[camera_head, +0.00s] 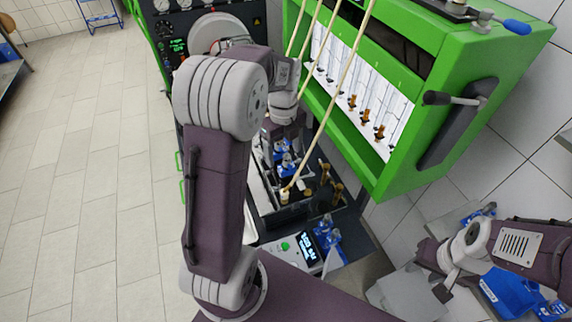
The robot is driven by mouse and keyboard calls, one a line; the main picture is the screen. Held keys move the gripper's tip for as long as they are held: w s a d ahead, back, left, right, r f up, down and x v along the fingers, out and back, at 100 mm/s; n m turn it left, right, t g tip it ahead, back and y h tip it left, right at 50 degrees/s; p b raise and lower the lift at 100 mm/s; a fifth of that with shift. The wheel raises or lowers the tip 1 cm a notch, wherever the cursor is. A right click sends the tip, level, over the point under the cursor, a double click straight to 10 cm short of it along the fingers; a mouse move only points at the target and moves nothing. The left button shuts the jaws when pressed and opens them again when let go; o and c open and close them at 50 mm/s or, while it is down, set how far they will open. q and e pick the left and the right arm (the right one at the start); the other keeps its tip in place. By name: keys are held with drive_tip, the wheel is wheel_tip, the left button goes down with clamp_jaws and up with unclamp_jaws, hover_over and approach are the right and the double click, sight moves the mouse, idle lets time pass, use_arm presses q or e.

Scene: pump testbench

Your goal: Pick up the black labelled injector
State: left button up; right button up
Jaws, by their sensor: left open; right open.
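Several dark injectors stand in a black tray (268,205) below the green testbench. Some have brass-coloured tops, such as one injector (337,192) at the tray's right side; others beside them have blue parts. No label is readable, so I cannot tell which is the black labelled injector. My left gripper (283,136) points down over the back of the tray, near the blue-topped parts; its wrist hides much of the fingers. It is open. My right gripper (438,274) is open and empty at the lower right, apart from the tray, above a grey surface.
The green testbench (398,190) with glass tubes and a black handle stands close behind and right of the tray. A small display unit (299,250) sits in front of the tray. Blue items (508,290) lie under my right arm.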

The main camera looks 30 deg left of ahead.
sight(286, 164)
use_arm(q)
drive_tip(key=shift+s+d+f, duration=0.15)
drive_tip(key=shift+s+f, duration=0.15)
drive_tip(key=shift+s, duration=0.2)
drive_tip(key=shift+w+d+f, duration=0.2)
drive_tip(key=shift+f, duration=0.05)
drive_tip(key=shift+w+f+p, duration=0.8)
drive_tip(key=shift+w+f, duration=0.2)
drive_tip(key=shift+f, duration=0.1)
drive_tip(key=f, duration=0.3)
drive_tip(key=shift+w+a+p, duration=0.15)
drive_tip(key=shift+a+p, duration=0.05)
drive_tip(key=shift+p, duration=0.2)
drive_tip(key=shift+s+f, duration=0.25)
drive_tip(key=shift+s, duration=0.35)
drive_tip(key=shift+w+d, duration=0.1)
drive_tip(key=shift+w, duration=0.25)
drive_tip(key=c, duration=1.4)
clamp_jaws()
drive_tip(key=shift+s, duration=0.1)
use_arm(e)
drive_tip(key=shift+w+d+r, duration=0.1)
drive_tip(key=shift+w+r, duration=0.1)
drive_tip(key=shift+r, duration=0.45)
drive_tip(key=shift+w+d+r, duration=0.1)
drive_tip(key=shift+w+r, duration=0.1)
drive_tip(key=shift+r, duration=0.4)
